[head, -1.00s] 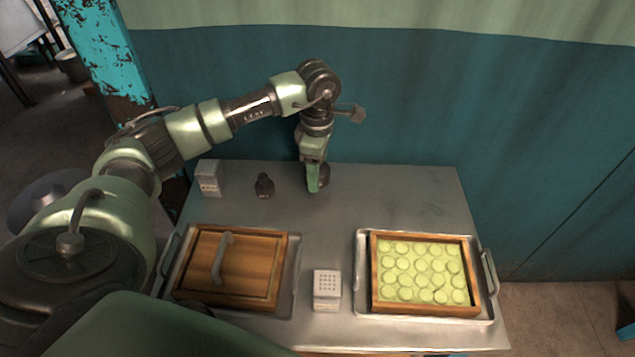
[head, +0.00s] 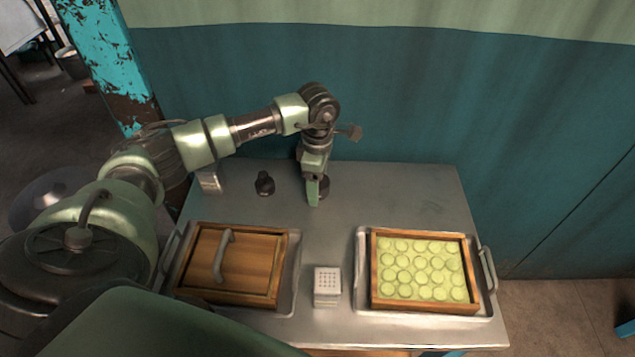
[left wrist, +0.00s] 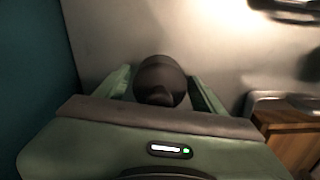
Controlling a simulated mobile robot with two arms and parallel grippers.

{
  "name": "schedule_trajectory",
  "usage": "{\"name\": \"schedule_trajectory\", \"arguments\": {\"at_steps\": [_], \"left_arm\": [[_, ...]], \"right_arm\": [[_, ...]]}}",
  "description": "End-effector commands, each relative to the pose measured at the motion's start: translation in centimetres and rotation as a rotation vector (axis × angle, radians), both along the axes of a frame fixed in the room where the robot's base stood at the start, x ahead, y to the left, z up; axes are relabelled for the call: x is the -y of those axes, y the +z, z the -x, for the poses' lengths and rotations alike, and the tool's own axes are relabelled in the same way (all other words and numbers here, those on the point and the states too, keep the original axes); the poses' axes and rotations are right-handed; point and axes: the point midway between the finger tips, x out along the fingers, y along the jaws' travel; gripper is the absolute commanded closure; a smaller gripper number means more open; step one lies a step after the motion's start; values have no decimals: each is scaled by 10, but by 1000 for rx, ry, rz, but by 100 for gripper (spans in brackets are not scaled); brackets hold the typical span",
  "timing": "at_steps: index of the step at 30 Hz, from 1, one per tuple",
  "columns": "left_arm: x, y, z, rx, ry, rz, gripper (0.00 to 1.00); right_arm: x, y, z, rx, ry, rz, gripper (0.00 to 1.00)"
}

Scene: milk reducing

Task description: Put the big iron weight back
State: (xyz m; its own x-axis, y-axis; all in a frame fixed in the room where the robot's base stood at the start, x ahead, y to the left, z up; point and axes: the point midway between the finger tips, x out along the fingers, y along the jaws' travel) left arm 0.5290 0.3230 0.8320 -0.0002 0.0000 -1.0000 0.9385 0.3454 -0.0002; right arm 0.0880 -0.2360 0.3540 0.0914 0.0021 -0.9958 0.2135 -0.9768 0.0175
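A dark, rounded iron weight (head: 324,186) is at my left gripper (head: 313,200), near the back middle of the metal table. My right gripper is not in view.
A wooden press with a lidded top (head: 204,262) sits in a tray at front left. A wooden frame with pale green rounds (head: 374,275) sits in a tray at front right. A white perforated block (head: 326,288) stands between. A pale box (head: 210,180) is partly hidden behind my arm.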

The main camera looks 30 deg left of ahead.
Motion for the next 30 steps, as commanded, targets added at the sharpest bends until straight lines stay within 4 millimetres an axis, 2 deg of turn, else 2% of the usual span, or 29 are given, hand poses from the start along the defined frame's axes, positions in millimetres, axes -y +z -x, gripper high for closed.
{"name": "schedule_trajectory", "arguments": {"at_steps": [9, 14, 24, 30], "left_arm": [[0, 1, 0, 0, 0, 0, 22], [0, 11, -1, 3, 0, 0, 22], [0, 81, -1, 5, 0, 0, 22], [0, 112, -1, 2, -1, 0, 22]], "right_arm": [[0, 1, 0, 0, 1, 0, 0], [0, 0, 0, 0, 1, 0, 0], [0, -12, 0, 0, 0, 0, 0], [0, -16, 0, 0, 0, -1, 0]]}}
